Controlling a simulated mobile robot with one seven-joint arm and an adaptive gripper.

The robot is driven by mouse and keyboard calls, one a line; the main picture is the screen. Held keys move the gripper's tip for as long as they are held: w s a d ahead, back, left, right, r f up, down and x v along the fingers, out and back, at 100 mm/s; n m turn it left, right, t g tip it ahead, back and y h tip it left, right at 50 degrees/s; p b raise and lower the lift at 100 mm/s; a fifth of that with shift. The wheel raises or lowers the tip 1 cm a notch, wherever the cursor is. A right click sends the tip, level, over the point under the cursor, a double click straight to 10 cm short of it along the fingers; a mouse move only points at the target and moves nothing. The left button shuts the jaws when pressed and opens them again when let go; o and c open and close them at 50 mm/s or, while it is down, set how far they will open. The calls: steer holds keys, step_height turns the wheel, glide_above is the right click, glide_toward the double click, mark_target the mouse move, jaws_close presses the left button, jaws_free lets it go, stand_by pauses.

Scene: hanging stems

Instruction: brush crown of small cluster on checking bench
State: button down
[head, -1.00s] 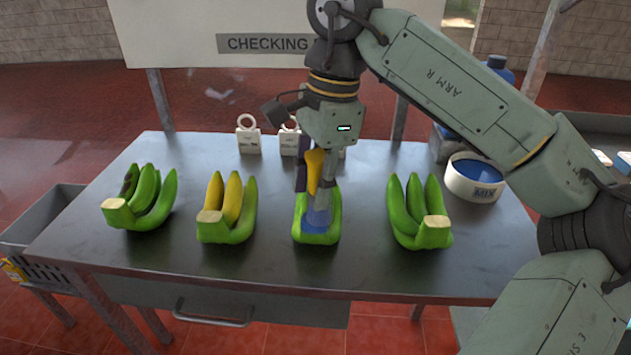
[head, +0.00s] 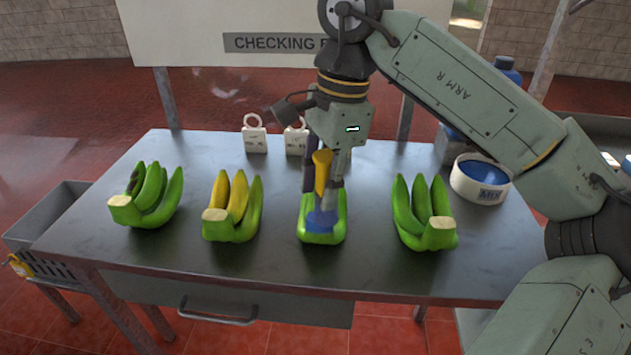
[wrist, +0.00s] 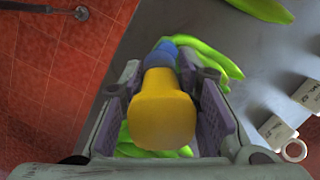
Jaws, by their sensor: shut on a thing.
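My gripper (head: 321,180) is shut on a brush with a yellow handle (head: 322,168) and a blue head (head: 322,220). In the wrist view the yellow handle (wrist: 162,110) fills the space between the jaws. The brush points down onto a small green banana cluster (head: 322,238), third from the left on the checking bench (head: 270,275). The blue head overlaps the cluster's near end and hides its crown; it looks in contact. The cluster's green fingers (wrist: 212,60) show around the brush in the wrist view.
Other clusters stand on the bench: a green one with a dark patch (head: 150,195), a partly yellow one (head: 232,208) and a green one at right (head: 422,215). A MIX bowl (head: 480,180) is at the back right. White ring-topped tags (head: 255,138) stand at the back.

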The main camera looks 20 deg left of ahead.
mark_target(322, 156)
steer(key=shift+s+a+r, duration=0.1)
steer(key=shift+s+a, duration=0.05)
steer(key=shift+a, duration=0.35)
steer(key=shift+s+a, duration=0.15)
steer(key=shift+a, duration=0.35)
steer(key=shift+w+d, duration=0.2)
steer(key=shift+d, duration=0.35)
steer(key=shift+w+d, duration=0.15)
steer(key=shift+d, duration=0.35)
step_height(322, 156, up, 7)
steer(key=p, duration=0.6)
steer(key=shift+r, duration=0.95)
